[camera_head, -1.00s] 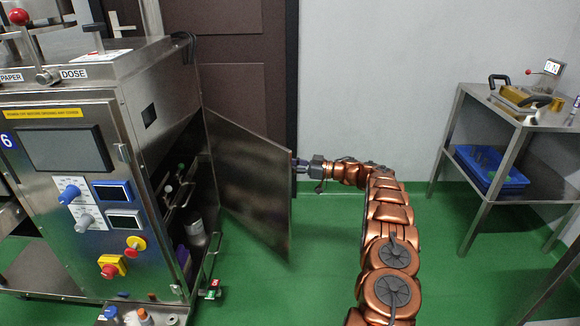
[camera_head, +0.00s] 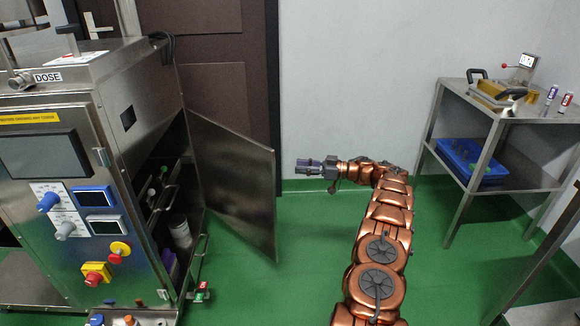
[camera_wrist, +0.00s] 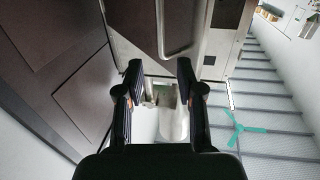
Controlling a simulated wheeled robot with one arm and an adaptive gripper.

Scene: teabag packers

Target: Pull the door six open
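The steel machine (camera_head: 45,200) stands at the left of the head view; its side door (camera_head: 235,180) is swung well out, showing the dark inside. My gripper (camera_head: 302,166) is to the right of the door's free edge, with a gap between them, and it holds nothing. In the wrist view, my gripper (camera_wrist: 158,78) has two dark fingers spread apart. Beyond them is a metal panel with a curved bar handle (camera_wrist: 182,48), apparently the door's outer face. The number 6 plate is out of the current head view.
A steel table (camera_head: 500,110) with a blue tray (camera_head: 468,162) on its lower shelf stands at the right. A dark brown door (camera_head: 220,100) is in the back wall. Green floor is clear between the machine and the table.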

